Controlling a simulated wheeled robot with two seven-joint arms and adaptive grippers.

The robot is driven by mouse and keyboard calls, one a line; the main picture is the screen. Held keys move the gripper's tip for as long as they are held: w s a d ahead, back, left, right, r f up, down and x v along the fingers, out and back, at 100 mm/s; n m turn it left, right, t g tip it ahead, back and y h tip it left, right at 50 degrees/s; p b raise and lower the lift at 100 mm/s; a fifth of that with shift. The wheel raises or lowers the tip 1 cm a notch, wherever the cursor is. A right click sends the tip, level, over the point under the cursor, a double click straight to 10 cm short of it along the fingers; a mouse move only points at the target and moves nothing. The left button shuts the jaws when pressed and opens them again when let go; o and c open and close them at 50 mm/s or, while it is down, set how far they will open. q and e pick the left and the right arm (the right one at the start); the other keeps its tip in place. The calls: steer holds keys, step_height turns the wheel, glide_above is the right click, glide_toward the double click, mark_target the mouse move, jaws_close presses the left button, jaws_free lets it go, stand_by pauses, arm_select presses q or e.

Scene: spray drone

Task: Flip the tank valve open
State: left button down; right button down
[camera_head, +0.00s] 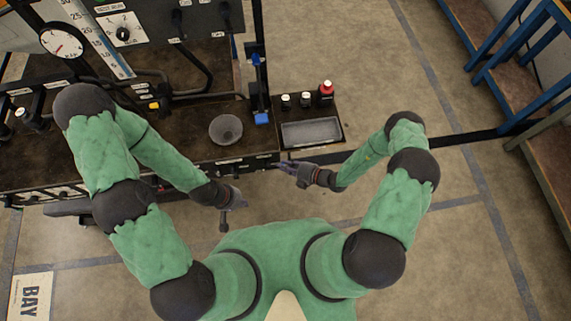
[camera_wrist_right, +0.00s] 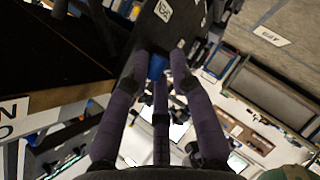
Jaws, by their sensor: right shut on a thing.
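My right gripper (camera_head: 284,168) is at the front edge of the bench in the head view, right of its front panel. In the right wrist view its fingers (camera_wrist_right: 158,85) close around a small blue piece (camera_wrist_right: 156,66) beside a large dark body with a white label (camera_wrist_right: 165,12). The blue piece may be the tank valve's handle; I cannot tell which way it is turned. The fingers hide most of it. My left gripper (camera_head: 232,208) hangs in front of the bench, apart from it, and its finger opening is unclear.
Blue-framed shelving (camera_head: 500,50) stands at the right. Floor between is clear.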

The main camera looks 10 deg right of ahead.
steer(key=shift+w+d+r, duration=0.1)
steer(key=shift+w+r, duration=0.05)
steer(key=c, duration=1.3)
jaws_free()
steer(key=shift+c, duration=0.2)
steer(key=v, duration=1.2)
